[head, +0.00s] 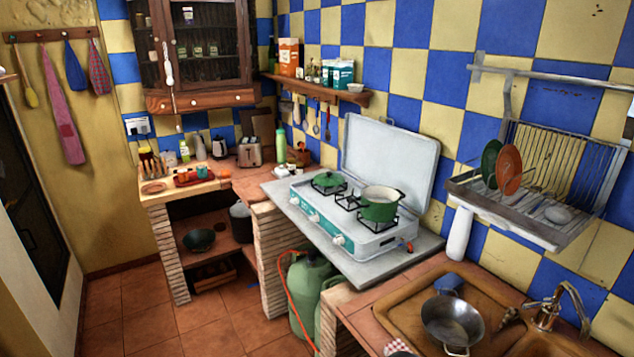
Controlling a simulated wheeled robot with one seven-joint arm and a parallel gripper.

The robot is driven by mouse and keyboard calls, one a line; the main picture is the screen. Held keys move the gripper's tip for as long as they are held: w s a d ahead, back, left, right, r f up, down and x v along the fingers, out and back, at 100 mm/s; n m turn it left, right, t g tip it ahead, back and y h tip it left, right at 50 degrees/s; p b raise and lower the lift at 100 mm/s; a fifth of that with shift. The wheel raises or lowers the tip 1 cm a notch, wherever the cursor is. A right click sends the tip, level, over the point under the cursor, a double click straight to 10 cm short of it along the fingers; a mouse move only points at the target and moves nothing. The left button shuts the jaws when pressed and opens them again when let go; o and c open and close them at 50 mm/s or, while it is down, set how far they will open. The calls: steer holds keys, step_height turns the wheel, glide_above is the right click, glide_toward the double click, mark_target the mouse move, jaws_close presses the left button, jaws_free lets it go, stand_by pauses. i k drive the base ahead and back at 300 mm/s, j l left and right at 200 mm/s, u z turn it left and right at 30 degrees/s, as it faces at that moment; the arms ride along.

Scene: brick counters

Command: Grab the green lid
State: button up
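A green lid (328,180) with a small knob on top rests on the left rear burner of the white gas stove (340,232). A green pot (379,211) with a pale inside stands open on the right burner, beside the lid and apart from it. My gripper is not in view.
The stove's raised cover (388,170) stands behind the burners. A tall green bottle (281,146) and a toaster (249,152) are to the left. A metal pan (452,321) lies in the sink (398,314) at lower right. The tiled floor (135,305) at left is clear.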

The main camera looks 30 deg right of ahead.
mark_target(328, 178)
steer(key=z, duration=1)
steer(key=i+j, duration=0.25)
steer(key=j, duration=0.2)
steer(key=i+j, duration=0.2)
steer(key=j, duration=0.2)
steer(key=i+j, duration=0.25)
steer(key=j, duration=0.2)
steer(key=i+j, duration=0.2)
steer(key=j, duration=0.2)
steer(key=i+j, duration=0.25)
steer(key=i, duration=0.2)
steer(key=i+j, duration=0.2)
steer(key=i, duration=0.25)
steer(key=i+j, duration=0.25)
steer(key=i, duration=0.15)
steer(key=i+l+u, duration=0.1)
steer(key=i+l, duration=0.45)
steer(key=i, duration=0.2)
